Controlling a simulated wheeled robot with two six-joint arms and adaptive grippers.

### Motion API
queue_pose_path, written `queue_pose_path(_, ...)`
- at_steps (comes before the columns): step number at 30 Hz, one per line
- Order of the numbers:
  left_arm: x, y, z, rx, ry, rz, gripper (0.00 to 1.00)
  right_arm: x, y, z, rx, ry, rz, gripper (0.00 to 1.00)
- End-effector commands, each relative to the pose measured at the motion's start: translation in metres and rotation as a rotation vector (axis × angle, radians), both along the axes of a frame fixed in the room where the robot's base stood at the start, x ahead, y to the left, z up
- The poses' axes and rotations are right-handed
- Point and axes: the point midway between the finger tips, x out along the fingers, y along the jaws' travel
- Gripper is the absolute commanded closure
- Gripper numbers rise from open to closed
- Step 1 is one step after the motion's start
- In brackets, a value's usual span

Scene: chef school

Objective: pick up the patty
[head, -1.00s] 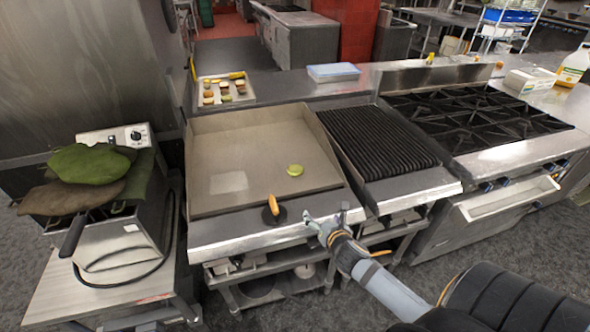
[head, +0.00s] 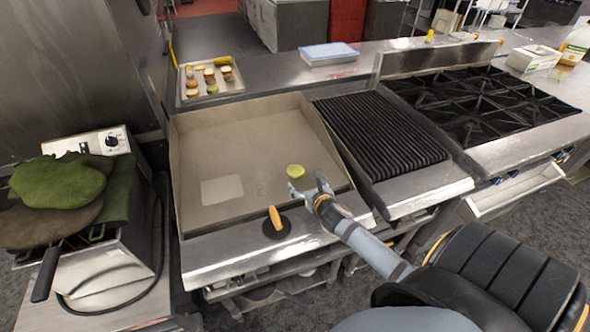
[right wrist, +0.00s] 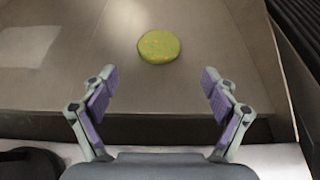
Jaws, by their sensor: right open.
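The patty (head: 295,171) is a small round yellow-green disc lying flat on the griddle (head: 235,140), toward its front right. In the right wrist view the patty (right wrist: 158,47) lies beyond the fingertips, roughly midway between them. My right gripper (head: 308,188) is open and empty, close to the patty on its near side and not touching it. In the right wrist view the two fingers of the gripper (right wrist: 158,88) are spread wide with bare griddle between them. My left gripper is not in view.
A press with an orange handle (head: 274,218) stands at the griddle's front edge, left of my right gripper. Raised walls bound the griddle. A ribbed grill (head: 375,135) lies to the right. A tray with several food pieces (head: 232,86) sits behind.

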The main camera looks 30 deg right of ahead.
Motion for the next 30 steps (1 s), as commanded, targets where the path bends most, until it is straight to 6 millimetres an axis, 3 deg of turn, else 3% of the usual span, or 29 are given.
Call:
queue_pose_path(5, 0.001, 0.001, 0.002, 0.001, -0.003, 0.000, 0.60, 0.014, -0.003, -0.005, 0.000, 0.000, 0.001, 0.13)
queue_pose_path(8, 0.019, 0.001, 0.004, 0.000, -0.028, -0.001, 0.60, 0.016, -0.003, -0.006, 0.000, 0.000, 0.001, 0.13)
queue_pose_path(12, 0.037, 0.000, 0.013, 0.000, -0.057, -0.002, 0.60, 0.035, -0.007, -0.011, 0.003, -0.001, -0.002, 0.13)
queue_pose_path(18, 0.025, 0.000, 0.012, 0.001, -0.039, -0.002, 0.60, 0.059, -0.012, -0.023, 0.001, 0.000, 0.001, 0.13)
queue_pose_path(25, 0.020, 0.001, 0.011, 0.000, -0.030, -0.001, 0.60, 0.061, -0.012, -0.024, 0.001, 0.001, 0.002, 0.13)
queue_pose_path(30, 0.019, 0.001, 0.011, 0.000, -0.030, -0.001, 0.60, 0.061, -0.012, -0.024, 0.000, 0.001, 0.002, 0.34)
